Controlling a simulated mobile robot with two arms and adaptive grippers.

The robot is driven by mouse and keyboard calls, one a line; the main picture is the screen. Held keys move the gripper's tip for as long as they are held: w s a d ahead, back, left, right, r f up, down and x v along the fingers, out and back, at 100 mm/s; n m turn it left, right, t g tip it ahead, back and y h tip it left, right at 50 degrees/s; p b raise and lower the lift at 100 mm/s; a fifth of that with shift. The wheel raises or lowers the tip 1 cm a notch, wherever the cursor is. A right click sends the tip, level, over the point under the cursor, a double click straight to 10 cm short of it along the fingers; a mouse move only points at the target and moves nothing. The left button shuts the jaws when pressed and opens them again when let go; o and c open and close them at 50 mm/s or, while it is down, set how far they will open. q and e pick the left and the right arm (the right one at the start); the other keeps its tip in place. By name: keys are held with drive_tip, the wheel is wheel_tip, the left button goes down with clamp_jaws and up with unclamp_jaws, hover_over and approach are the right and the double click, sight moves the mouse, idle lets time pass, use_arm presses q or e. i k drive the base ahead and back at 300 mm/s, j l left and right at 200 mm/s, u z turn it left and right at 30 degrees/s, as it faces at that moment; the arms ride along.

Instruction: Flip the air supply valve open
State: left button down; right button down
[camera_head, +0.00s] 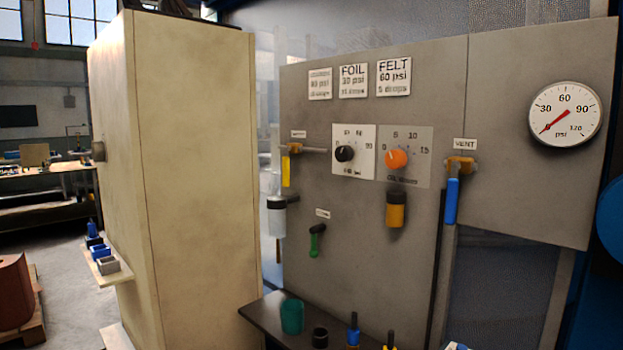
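A grey panel (400,240) stands ahead. A valve with a yellow handle (286,171) is at its left edge, its handle hanging down across a short horizontal pipe (314,150). The small label (299,134) above it is too small to read. A blue-handled valve (451,200) under a VENT label (465,145) also has its handle down. A small green lever (315,240) sits lower left, its label (323,213) unreadable. I cannot tell from the labels which is the air supply valve. Neither gripper is in view.
A pressure gauge (565,114) has its needle at the low end. A black knob (345,153) and an orange knob (397,159) sit mid-panel. A dark shelf (262,308) holds a green cup (292,316) and tools below. A tall cream cabinet (195,180) stands left.

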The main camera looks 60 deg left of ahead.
sight(286, 161)
drive_tip(key=u, duration=2)
